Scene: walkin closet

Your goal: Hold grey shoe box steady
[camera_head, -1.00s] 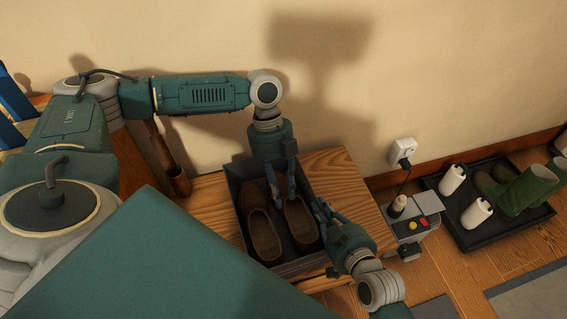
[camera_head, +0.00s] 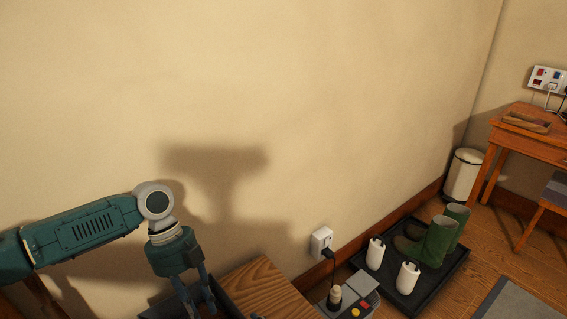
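The grey shoe box (camera_head: 226,303) shows only as a dark strip of its far end and right wall at the bottom edge. It sits on a wooden bench top (camera_head: 262,290); the rest of it and the shoes inside are cut off. My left gripper (camera_head: 196,296) points down at the box's far end. Its two fingers run to the bottom edge, where their tips and any contact with the box wall are hidden. My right gripper is out of the picture, apart from perhaps a tiny fragment at the bottom edge.
Right of the bench is a grey device (camera_head: 352,297) plugged into a wall socket (camera_head: 321,242). A black tray (camera_head: 425,287) holds green boots (camera_head: 438,242) and two white bottle-like things. A white bin (camera_head: 463,175) and a wooden desk (camera_head: 508,137) stand farther right.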

